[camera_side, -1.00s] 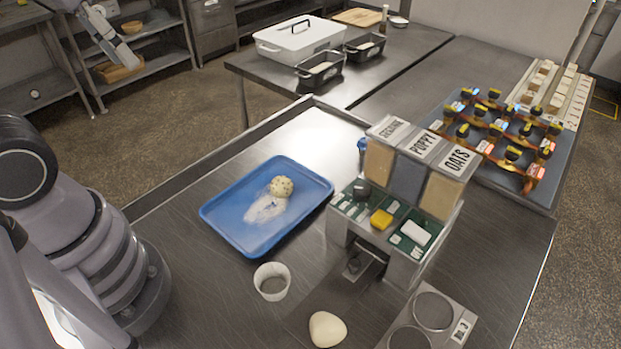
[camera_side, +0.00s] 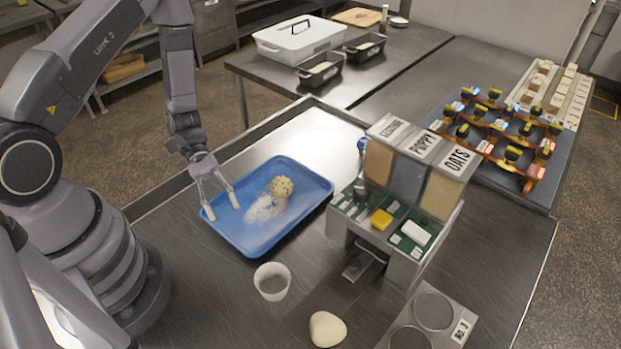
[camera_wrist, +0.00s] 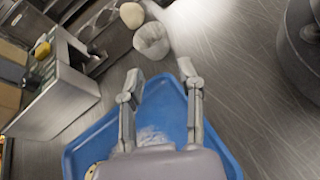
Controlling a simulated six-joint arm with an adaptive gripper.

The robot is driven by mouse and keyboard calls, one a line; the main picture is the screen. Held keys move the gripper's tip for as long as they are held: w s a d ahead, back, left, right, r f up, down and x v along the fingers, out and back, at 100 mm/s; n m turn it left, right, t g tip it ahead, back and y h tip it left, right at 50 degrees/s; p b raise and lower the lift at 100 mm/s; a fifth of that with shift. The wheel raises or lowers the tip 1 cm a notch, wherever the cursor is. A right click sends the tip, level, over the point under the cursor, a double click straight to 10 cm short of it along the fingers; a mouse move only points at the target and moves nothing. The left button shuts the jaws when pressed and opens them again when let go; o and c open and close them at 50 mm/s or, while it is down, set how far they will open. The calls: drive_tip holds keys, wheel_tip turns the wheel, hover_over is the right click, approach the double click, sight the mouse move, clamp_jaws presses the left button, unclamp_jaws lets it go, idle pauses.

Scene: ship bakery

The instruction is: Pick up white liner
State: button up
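The white liner (camera_side: 272,282) is a small open cup standing upright on the steel table, in front of the blue tray in the side view. In the wrist view it (camera_wrist: 151,41) lies ahead of my fingertips, slightly left of centre. My gripper (camera_side: 222,210) is over the left part of the tray, with its fingers spread and nothing between them. In the wrist view the gripper (camera_wrist: 160,78) also shows open and empty, apart from the liner.
A blue tray (camera_side: 252,245) holds a seeded ball (camera_side: 281,187) and a white powdery patch. A pale dough ball (camera_side: 327,329) sits near the liner. A topping dispenser (camera_side: 398,270) stands to the right, with a plate with round recesses (camera_side: 462,318) in front.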

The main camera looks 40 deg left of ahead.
drive_tip(key=shift+s+d+f+n, duration=0.15)
drive_tip(key=shift+s+f+n, duration=0.15)
drive_tip(key=shift+f, duration=0.3)
drive_tip(key=shift+s+d+f+h, duration=0.1)
drive_tip(key=shift+d+f+h, duration=0.15)
drive_tip(key=shift+f+h, duration=0.05)
approach(257, 284)
drive_tip(key=x, duration=0.4)
drive_tip(key=shift+f, duration=0.15)
drive_tip(key=shift+x, duration=2.65)
clamp_jaws()
